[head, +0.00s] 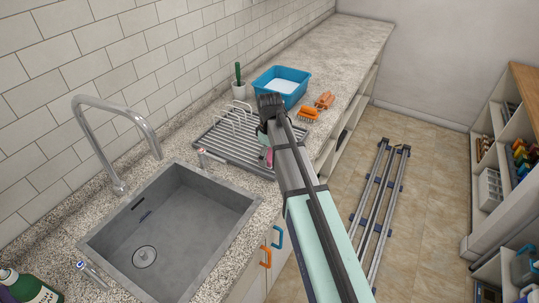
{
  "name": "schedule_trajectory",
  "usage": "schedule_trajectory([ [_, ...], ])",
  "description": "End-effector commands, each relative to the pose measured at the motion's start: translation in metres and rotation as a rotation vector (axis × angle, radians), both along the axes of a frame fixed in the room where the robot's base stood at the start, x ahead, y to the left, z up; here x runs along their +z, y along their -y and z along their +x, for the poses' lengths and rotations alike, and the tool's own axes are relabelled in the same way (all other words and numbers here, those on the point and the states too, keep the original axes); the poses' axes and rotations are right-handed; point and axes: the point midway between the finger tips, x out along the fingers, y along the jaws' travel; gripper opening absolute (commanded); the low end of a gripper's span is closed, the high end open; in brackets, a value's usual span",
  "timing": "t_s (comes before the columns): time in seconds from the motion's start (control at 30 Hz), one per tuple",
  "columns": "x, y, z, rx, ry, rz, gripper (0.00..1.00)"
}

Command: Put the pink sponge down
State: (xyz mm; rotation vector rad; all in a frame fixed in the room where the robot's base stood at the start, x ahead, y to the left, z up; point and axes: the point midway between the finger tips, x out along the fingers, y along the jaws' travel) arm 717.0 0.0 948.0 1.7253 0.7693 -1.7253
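A small pink patch (268,156), likely the pink sponge, shows at the left edge of my arm, over the front right of the dish rack (222,141). Most of it is hidden behind the arm. My arm reaches up from the lower right to a dark joint above the rack. My gripper's fingers are hidden behind the arm. I cannot tell whether they hold the pink thing, or whether it touches the rack.
A grey sink (180,240) with a tall tap (120,150) lies left of the rack. A blue tub (282,84), an orange brush (308,114) and a brown object (325,100) stand behind. The far counter (340,45) is clear.

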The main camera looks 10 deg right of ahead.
Motion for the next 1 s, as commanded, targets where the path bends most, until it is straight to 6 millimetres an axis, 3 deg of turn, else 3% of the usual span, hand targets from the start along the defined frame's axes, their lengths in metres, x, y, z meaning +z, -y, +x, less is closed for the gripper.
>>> schedule_trajectory([
  [0.37, 0.001, 0.0, 0.0, 0.0, 0.0, 0.0, 1.0],
  [0.57, 0.011, 0.0, 0.001, 0.0, 0.001, 0.0, 1.0],
  [1.0, 0.083, 0.0, 0.002, 0.0, 0.003, 0.0, 1.0],
])
